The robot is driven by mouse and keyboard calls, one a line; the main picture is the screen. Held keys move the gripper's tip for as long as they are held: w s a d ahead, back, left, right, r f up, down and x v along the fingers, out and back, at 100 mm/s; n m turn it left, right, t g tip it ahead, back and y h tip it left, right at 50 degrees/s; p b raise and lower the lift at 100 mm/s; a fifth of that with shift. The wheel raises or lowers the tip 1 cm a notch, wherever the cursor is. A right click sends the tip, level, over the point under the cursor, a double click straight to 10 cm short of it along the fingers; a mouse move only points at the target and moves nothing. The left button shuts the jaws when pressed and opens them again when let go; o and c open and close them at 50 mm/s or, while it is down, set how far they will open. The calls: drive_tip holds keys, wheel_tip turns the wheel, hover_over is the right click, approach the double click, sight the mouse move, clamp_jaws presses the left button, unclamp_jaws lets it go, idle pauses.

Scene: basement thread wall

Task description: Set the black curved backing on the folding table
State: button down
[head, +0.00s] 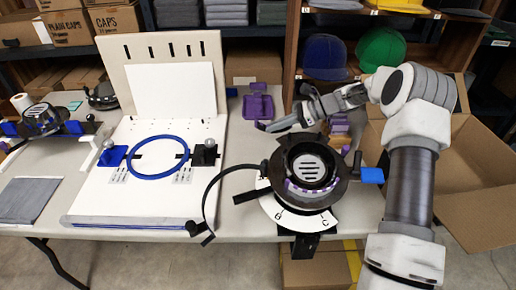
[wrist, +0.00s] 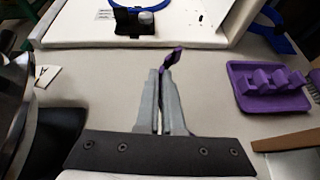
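My gripper (head: 264,126) is above the folding table (head: 240,222), between the white board and the round black cap fixture (head: 308,168). In the wrist view my gripper (wrist: 164,72) has its fingers close together on a small dark purple piece (wrist: 172,58), which sticks out past the tips. A black curved strip (head: 211,190) arcs out from the left of the fixture, its lower end near the table's front edge. I cannot tell whether this strip is the black curved backing; no separate black backing is clear on the table.
A white board (head: 90,195) with a blue hoop (head: 157,157) fills the table's middle. A purple holder (head: 258,104) stands behind my gripper, also right in the wrist view (wrist: 268,88). An open cardboard box (head: 480,180) is at right. Bare tabletop shows between board and fixture.

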drive_tip(key=b, duration=0.1)
hover_over(258, 152)
wheel_tip(258, 152, down, 3)
drive_tip(key=shift+s+d+f, duration=0.1)
drive_tip(key=shift+f+b, duration=0.95)
drive_tip(key=shift+f, duration=1)
drive_tip(key=c, duration=1)
unclamp_jaws()
drive_tip(key=shift+c, duration=0.2)
drive_tip(key=p+v, duration=0.3)
drive_tip(key=v, duration=0.9)
drive_tip(key=shift+r, duration=0.15)
